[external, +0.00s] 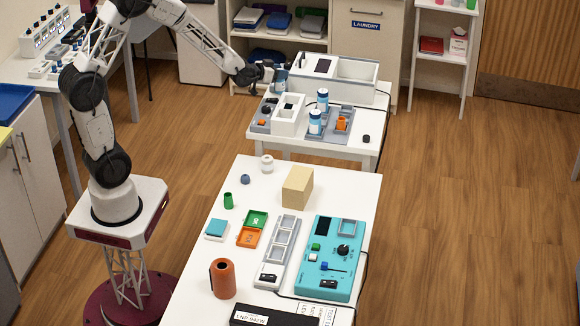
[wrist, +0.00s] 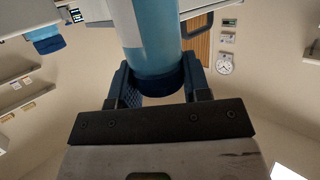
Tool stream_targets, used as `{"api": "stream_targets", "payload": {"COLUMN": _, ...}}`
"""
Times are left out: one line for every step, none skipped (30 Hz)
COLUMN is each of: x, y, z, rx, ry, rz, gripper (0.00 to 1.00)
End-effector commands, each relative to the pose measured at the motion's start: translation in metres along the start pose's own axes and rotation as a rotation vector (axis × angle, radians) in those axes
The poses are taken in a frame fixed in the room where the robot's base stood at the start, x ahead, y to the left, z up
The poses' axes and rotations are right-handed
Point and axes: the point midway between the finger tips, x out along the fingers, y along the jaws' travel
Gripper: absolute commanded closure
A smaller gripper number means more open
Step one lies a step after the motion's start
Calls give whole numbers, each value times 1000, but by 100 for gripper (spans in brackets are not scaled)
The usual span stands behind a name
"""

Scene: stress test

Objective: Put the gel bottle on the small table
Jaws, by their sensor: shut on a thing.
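My gripper (external: 270,74) is over the far-left part of the smaller white table (external: 355,154), beside the white and grey machine. In the wrist view, my gripper (wrist: 160,88) is shut on a blue bottle (wrist: 150,35) with a pale label, likely the gel bottle; one finger is on each side near its dark blue end. Its other end is out of that view. In the external view the bottle (external: 281,77) is small and partly hidden by the gripper. A white shelf stand (external: 440,52) at the back right could also be the small table; I cannot tell which.
The machine (external: 352,74), two blue-white bottles (external: 315,122) in a grey tray and a white box (external: 287,115) crowd the smaller table. A longer white table (external: 195,270) with devices stands in front. A laundry cabinet (external: 365,40) is behind. The floor at right is clear.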

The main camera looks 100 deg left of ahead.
Motion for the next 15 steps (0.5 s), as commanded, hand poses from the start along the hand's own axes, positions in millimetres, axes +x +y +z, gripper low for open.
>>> {"api": "stream_targets", "payload": {"x": 1, "y": 0, "z": 2, "rx": 0, "ry": -1, "rz": 0, "gripper": 87}}
{"api": "stream_targets", "payload": {"x": 1, "y": 0, "z": 4, "rx": 0, "ry": -1, "rz": 0, "gripper": 87}}
{"api": "stream_targets", "payload": {"x": 2, "y": 0, "z": 7, "rx": 0, "ry": -2, "rz": 0, "gripper": 87}}
{"api": "stream_targets", "payload": {"x": 3, "y": 0, "z": 10, "rx": 0, "ry": -2, "rz": 0, "gripper": 87}}
{"api": "stream_targets", "payload": {"x": 4, "y": 0, "z": 12, "rx": 0, "ry": -1, "rz": 0, "gripper": 87}}
{"api": "stream_targets", "payload": {"x": 5, "y": 0, "z": 16, "rx": 0, "ry": -1, "rz": 0, "gripper": 87}}
{"api": "stream_targets", "payload": {"x": 6, "y": 0, "z": 20, "rx": 1, "ry": -1, "rz": 0, "gripper": 87}}
{"api": "stream_targets", "payload": {"x": 7, "y": 0, "z": 23, "rx": 1, "ry": -2, "rz": 0, "gripper": 87}}
{"api": "stream_targets", "payload": {"x": 8, "y": 0, "z": 27, "rx": 1, "ry": -2, "rz": 0, "gripper": 87}}
{"api": "stream_targets", "payload": {"x": 9, "y": 0, "z": 29, "rx": 1, "ry": -2, "rz": 0, "gripper": 87}}
{"api": "stream_targets", "payload": {"x": 9, "y": 0, "z": 31, "rx": 1, "ry": -2, "rz": 0, "gripper": 87}}
{"api": "stream_targets", "payload": {"x": 10, "y": 0, "z": 32, "rx": 1, "ry": -1, "rz": 0, "gripper": 87}}
{"api": "stream_targets", "payload": {"x": 10, "y": 0, "z": 33, "rx": 1, "ry": 0, "rz": 0, "gripper": 87}}
{"api": "stream_targets", "payload": {"x": 10, "y": 0, "z": 33, "rx": 1, "ry": 0, "rz": 0, "gripper": 87}}
{"api": "stream_targets", "payload": {"x": 10, "y": 0, "z": 33, "rx": 1, "ry": 0, "rz": 0, "gripper": 87}}
